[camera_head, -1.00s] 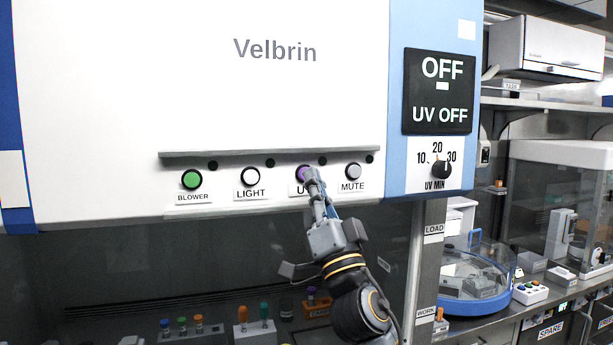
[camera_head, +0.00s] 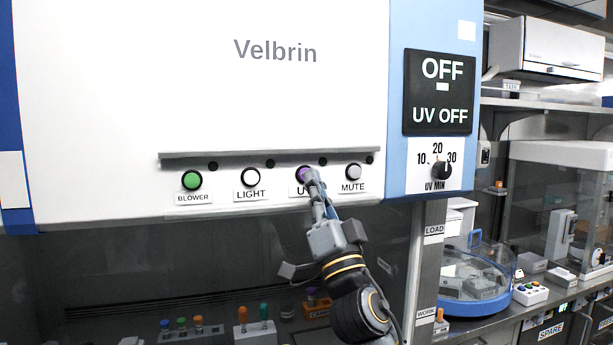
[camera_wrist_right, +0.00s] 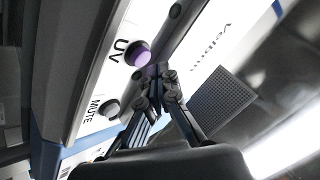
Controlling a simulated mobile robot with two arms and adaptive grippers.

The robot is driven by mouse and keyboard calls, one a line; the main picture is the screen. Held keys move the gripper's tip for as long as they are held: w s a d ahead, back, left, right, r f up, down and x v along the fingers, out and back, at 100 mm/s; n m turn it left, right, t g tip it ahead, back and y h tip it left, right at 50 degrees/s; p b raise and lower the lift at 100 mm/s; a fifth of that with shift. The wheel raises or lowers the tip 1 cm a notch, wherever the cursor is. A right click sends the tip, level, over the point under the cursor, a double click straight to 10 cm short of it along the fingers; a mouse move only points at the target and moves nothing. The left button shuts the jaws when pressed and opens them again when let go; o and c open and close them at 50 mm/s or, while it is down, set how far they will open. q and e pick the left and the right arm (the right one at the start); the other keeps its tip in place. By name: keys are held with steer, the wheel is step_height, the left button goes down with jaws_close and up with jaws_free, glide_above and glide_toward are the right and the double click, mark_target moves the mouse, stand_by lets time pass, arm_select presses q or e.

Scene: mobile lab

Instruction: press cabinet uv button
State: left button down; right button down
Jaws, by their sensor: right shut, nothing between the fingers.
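The cabinet's white front panel (camera_head: 120,90) carries a row of buttons. The purple UV button (camera_head: 303,173) is partly hidden behind the tip of my right gripper (camera_head: 312,180), which is shut and empty. The gripper covers part of the UV label. In the right wrist view the purple button (camera_wrist_right: 138,54) shows beside the shut fingertips (camera_wrist_right: 158,80); I cannot tell whether they touch it. The display (camera_head: 439,91) reads OFF and UV OFF. My left gripper is out of view.
The green BLOWER button (camera_head: 191,180), the white LIGHT button (camera_head: 250,177) and the MUTE button (camera_head: 353,172) share the row. A ledge (camera_head: 270,153) runs above them. The UV MIN dial (camera_head: 440,170) is at right. Capped tubes stand inside the cabinet below.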

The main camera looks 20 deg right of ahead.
steer(key=shift+w, duration=0.2)
steer(key=shift+w+b, duration=0.25)
steer(key=shift+b, duration=0.05)
steer(key=shift+w+b, duration=0.35)
steer(key=shift+w, duration=0.15)
stand_by(0.7)
steer(key=shift+s, duration=0.1)
steer(key=shift+s+p, duration=0.3)
steer(key=shift+s, duration=0.55)
steer(key=s+p, duration=0.1)
steer(key=s, duration=0.4)
